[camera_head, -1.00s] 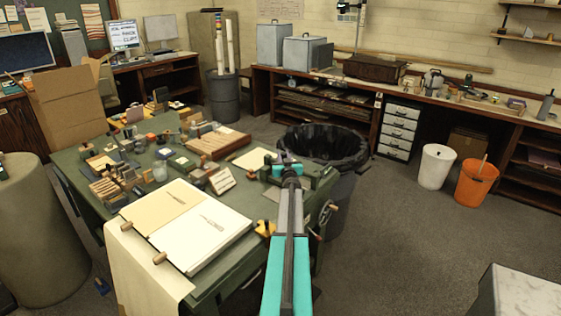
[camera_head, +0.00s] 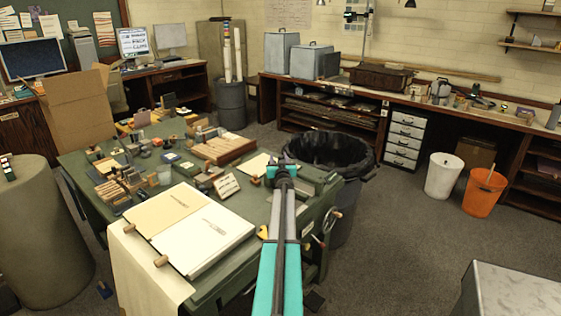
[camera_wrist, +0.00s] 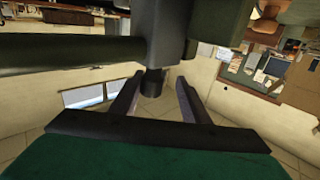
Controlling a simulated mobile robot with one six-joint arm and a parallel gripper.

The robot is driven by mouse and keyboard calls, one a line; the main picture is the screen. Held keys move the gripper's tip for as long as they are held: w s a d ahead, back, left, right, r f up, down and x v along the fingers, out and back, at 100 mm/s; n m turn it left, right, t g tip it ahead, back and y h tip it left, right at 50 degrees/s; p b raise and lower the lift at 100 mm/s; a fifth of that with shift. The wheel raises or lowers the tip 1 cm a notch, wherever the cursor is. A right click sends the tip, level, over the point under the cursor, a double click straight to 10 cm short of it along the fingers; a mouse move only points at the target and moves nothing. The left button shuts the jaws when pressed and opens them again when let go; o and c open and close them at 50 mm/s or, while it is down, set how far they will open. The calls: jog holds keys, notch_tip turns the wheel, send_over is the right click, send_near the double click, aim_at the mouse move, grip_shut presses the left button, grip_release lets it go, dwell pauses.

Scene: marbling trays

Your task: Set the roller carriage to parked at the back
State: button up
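The dark green press-like table (camera_head: 243,292) holds an open book of papers at its front. At its right end a green block (camera_head: 316,178) with a dark crank (camera_head: 327,219) looks like the roller carriage. My gripper (camera_head: 283,168) is at the left side of this block; my own wrist hides its fingertips there. In the wrist view, a dark green bar and a green housing (camera_wrist: 222,22) fill the top. My gripper's two fingers (camera_wrist: 157,100) are apart, with a short dark round knob (camera_wrist: 152,82) between or just beyond them. I cannot tell whether they touch it.
A black-lined bin (camera_head: 326,152) stands close behind the carriage. Wooden racks and small blocks (camera_head: 222,147) crowd the table's back. A padded grey-green cylinder (camera_head: 42,235) stands at left, a pale-topped block (camera_head: 515,292) at front right.

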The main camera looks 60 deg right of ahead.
jog(key=shift+s, duration=0.15)
jog(key=shift+s+f, duration=0.15)
jog(key=shift+s+a, duration=0.3)
jog(key=b+v, duration=0.2)
jog(key=v, duration=1)
jog(key=shift+a, duration=0.5)
dwell(0.8)
